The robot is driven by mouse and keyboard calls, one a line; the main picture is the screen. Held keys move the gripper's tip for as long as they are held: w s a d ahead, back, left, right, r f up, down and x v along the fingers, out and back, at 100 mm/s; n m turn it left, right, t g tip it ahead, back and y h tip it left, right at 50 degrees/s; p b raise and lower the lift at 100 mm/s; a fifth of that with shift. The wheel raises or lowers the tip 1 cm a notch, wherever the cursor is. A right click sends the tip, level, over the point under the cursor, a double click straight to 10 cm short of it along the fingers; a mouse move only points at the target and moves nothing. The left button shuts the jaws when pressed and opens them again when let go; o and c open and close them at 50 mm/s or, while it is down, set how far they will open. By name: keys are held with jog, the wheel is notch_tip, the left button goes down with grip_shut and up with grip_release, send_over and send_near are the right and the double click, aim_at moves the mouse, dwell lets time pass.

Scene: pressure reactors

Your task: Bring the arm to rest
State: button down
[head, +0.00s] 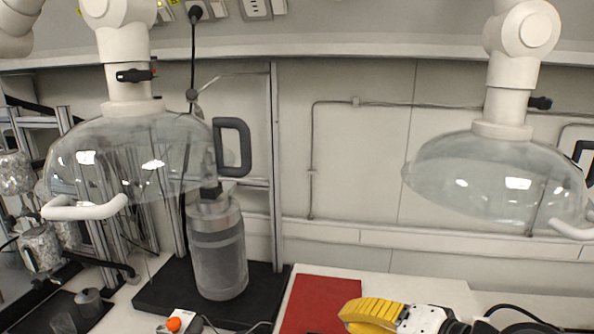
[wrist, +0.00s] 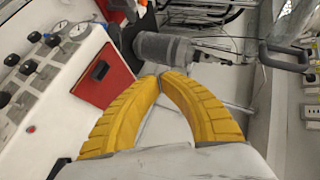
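My gripper (head: 346,314) shows at the bottom of the head view, with yellow ribbed fingers pointing left. It is over or beside the front right part of a red mat (head: 312,300); its height above the bench is hard to tell. In the wrist view the two fingertips of my gripper (wrist: 161,76) come together with nothing seen between them. The red mat also shows in the wrist view (wrist: 104,80), to the left of the fingers. The rest of my arm lies mostly outside the head view.
A grey cylindrical reactor vessel (head: 219,255) stands on a black base (head: 165,290) left of the mat. Two clear extraction hoods (head: 130,160) (head: 495,180) hang above. An orange knob (head: 173,324) is at the front. Gauges (wrist: 78,31) and dark knobs line a panel in the wrist view.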

jog(key=s+d+f+n+g+h+b, duration=0.1)
jog(key=d+f+n+h+b, duration=0.1)
jog(key=f+b, duration=0.6)
jog(key=s+d+f+n+h+b, duration=0.1)
jog(key=d+f+n+h+b, duration=0.1)
jog(key=f+b, duration=0.6)
jog(key=s+d+f+n+g+h+b, duration=0.1)
jog(key=d+f+h+b, duration=0.3)
jog(key=f, duration=1.4)
jog(key=s+d+n+b, duration=0.1)
jog(key=b, duration=0.2)
jog(key=shift+d+f+n+g+h+b, duration=0.2)
jog(key=shift+d+n+g+h+b, duration=0.1)
jog(key=shift+d+b, duration=0.1)
